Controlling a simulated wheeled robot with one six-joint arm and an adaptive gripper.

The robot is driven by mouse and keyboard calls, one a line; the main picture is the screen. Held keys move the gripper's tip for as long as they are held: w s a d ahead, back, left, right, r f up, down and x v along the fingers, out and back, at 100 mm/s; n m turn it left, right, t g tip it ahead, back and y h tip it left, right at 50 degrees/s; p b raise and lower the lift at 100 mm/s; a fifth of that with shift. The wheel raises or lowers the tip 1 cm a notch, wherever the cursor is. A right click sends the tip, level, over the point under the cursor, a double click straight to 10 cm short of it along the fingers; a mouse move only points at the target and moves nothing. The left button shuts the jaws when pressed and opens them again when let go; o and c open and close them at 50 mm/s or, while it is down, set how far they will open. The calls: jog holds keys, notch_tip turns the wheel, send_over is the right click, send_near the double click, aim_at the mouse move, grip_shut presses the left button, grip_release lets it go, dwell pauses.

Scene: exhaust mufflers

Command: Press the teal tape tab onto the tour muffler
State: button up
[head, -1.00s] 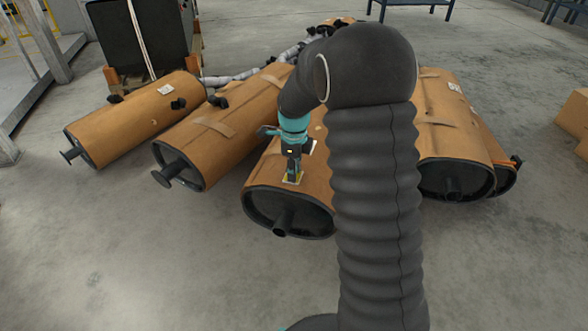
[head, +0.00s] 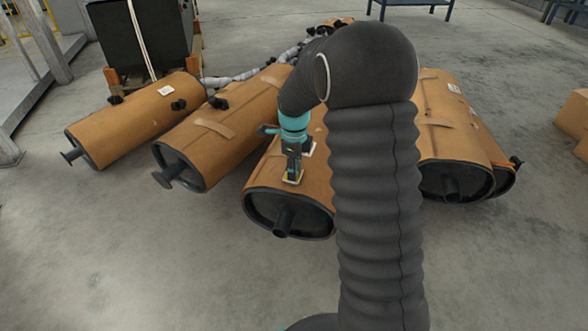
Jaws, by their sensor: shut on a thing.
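Several brown-wrapped mufflers with black end caps lie on the floor; no readable name shows which one is the tour muffler. My gripper (head: 293,177) points down at the top of the middle muffler (head: 262,178), close to its near end cap. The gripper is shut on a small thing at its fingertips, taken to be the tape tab. Its teal colour is not clear; a pale yellowish edge shows there. The tips look at or very near the wrap, but I cannot tell whether they touch. My arm hides the middle muffler's right side.
Another muffler (head: 245,115) lies left of the middle one, and one more (head: 140,117) lies farther left. Another muffler (head: 455,140) lies to the right, past my arm. Cardboard boxes (head: 573,117) stand at the far right. The floor in front is clear.

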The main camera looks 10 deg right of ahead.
jog(key=shift+r+p, duration=1.9)
jog(key=shift+r, duration=0.95)
